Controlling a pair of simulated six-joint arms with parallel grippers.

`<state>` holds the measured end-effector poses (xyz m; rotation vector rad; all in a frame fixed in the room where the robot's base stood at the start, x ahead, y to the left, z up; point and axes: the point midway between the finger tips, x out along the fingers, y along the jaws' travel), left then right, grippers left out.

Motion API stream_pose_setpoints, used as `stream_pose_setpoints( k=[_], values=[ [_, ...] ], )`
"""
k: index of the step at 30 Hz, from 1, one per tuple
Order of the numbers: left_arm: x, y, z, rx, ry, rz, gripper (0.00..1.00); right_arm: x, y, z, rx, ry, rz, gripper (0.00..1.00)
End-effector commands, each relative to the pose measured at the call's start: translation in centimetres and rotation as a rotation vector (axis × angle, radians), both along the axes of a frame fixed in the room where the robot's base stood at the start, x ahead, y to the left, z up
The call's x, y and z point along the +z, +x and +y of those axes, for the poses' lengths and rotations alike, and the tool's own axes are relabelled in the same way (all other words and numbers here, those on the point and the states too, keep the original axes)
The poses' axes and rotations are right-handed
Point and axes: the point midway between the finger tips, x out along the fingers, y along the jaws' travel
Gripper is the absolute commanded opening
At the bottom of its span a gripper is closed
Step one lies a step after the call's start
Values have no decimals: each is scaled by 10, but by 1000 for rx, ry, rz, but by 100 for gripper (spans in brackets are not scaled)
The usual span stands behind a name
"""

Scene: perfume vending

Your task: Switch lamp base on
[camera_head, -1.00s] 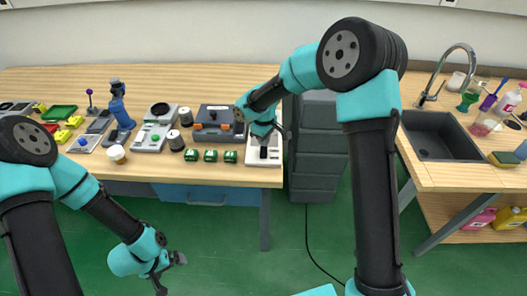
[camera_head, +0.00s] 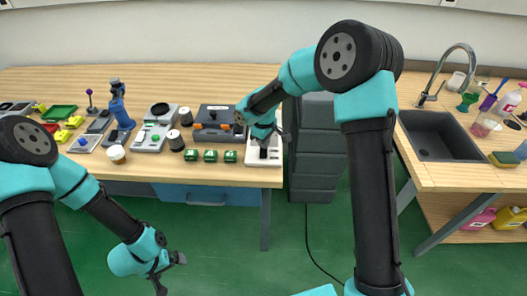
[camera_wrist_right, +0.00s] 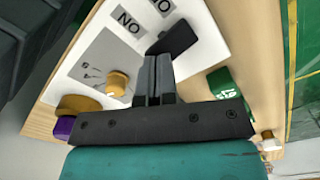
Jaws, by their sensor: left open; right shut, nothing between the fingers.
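The lamp base appears to be the white panel (camera_head: 265,160) at the right end of the long table. The right wrist view shows this white panel (camera_wrist_right: 207,33) close up, with a black switch piece (camera_wrist_right: 172,38) and printed labels with the letters N and O. My right gripper (camera_wrist_right: 156,72) is shut and empty, its fingertips right beside the black piece; I cannot tell whether they touch it. In the head view my right gripper (camera_head: 265,140) hides part of the panel. My left gripper (camera_head: 171,270) is open and empty, low in front of the table, over the green floor.
Several green blocks (camera_head: 210,155) stand left of the panel, and a dark box (camera_head: 214,120) is behind them. The wrist view shows a green block (camera_wrist_right: 222,82) and a yellow-brown knob (camera_wrist_right: 117,82) near my right gripper. Dark drawers (camera_head: 315,150) stand right of the table.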

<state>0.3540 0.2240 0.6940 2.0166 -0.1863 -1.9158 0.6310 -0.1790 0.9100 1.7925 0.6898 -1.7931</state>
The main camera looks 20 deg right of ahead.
Motion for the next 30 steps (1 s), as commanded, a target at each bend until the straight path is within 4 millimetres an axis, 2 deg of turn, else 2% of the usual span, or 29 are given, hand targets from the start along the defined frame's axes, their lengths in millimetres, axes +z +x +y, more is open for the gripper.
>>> stream_pose_setpoints(
  k=[30],
  values=[
    [0, 0, 0, 0, 0, 0, 100, -12, 0, 0, 0, 1, 1, 0]
  ],
)
